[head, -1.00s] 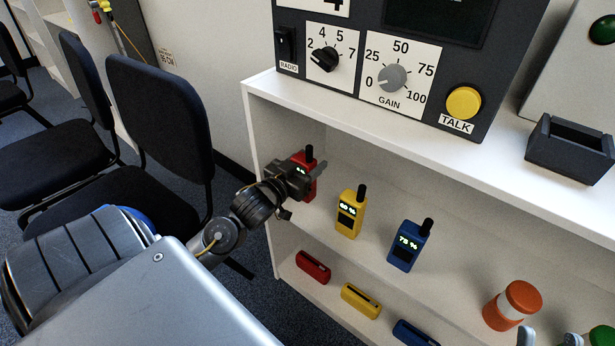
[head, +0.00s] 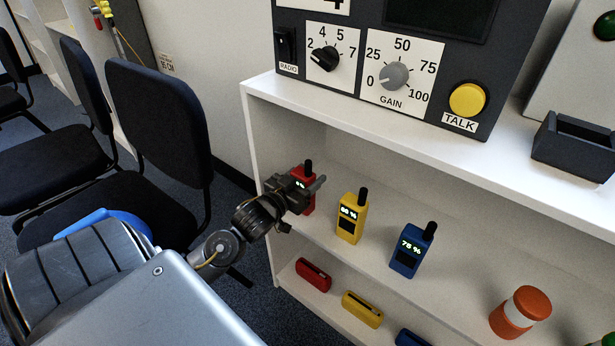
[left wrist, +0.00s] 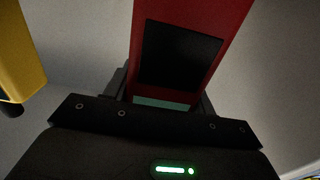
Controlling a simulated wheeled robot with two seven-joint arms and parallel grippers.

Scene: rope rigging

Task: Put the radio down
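The red radio (head: 309,203) is upright in line with the other radios at the left end of the middle shelf (head: 318,230). Its base is at or very near the shelf; I cannot tell whether it touches. My left gripper (head: 305,191) is around its upper part. In the left wrist view the red radio (left wrist: 190,40), with a dark panel, fills the space between my left fingers (left wrist: 163,95), which appear shut on it. My right gripper is out of view.
A yellow radio (head: 351,222) and a blue radio (head: 406,258) stand to the right on the same shelf. Red (head: 313,274) and yellow (head: 362,309) cases lie on the lower shelf. An orange-and-white jar (head: 520,312) is further right. Chairs (head: 160,125) stand at left.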

